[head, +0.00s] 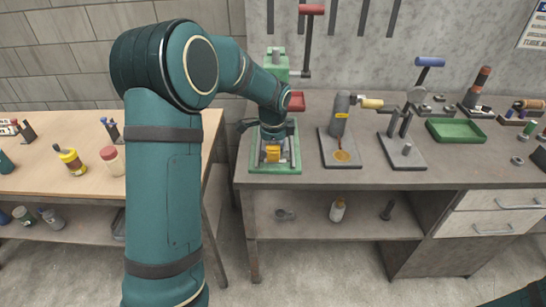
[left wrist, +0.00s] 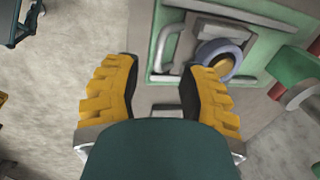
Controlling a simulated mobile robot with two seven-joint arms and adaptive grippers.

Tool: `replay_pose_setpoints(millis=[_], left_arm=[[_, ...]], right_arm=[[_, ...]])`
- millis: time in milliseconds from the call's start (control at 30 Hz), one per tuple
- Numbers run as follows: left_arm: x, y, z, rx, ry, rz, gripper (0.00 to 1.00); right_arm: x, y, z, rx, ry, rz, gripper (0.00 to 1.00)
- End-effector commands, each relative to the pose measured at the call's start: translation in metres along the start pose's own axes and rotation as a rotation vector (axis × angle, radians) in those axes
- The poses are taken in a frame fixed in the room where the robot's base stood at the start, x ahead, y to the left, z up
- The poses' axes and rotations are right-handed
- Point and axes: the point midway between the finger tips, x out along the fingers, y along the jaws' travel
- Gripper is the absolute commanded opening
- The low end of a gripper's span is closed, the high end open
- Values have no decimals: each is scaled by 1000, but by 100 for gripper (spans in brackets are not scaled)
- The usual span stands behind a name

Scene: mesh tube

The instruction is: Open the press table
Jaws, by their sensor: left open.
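The green press (head: 275,66) stands on the grey workbench, with a red-handled lever (head: 311,10) at its upper right. My left arm covers much of the press's middle. My left gripper (head: 272,152) is open over the front of the press base (head: 256,167). In the left wrist view its two yellow fingers (left wrist: 160,88) are spread apart, with nothing between them. A grey ring with a gold centre (left wrist: 222,62) sits on the plate. My right gripper is out of view.
A grey fixture with a yellow handle (head: 342,122) and a blue-handled tool (head: 405,138) stand right of the press. A green tray (head: 456,130) lies further right. A wooden table (head: 40,156) with bottles is at left.

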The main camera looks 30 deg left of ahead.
Motion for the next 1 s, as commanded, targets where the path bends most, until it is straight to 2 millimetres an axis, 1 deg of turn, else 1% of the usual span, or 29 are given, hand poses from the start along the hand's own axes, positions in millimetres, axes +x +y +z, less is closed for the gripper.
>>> replay_pose_setpoints(millis=[33, 200, 300, 400, 533, 1000], left_arm=[[-12, 0, 0, 0, 2, -3, 41], [-42, 0, 0, 1, 1, -2, 41], [-54, 0, 0, 0, 1, -2, 41], [-61, 0, 0, 0, -1, 1, 41], [-65, 1, 0, 0, -1, 2, 41], [-64, 1, 0, 0, -1, 2, 41]], right_arm=[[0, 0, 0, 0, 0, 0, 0], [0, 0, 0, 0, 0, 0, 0], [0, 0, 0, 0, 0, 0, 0], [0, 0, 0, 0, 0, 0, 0], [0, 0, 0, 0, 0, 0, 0], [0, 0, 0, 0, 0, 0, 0]])
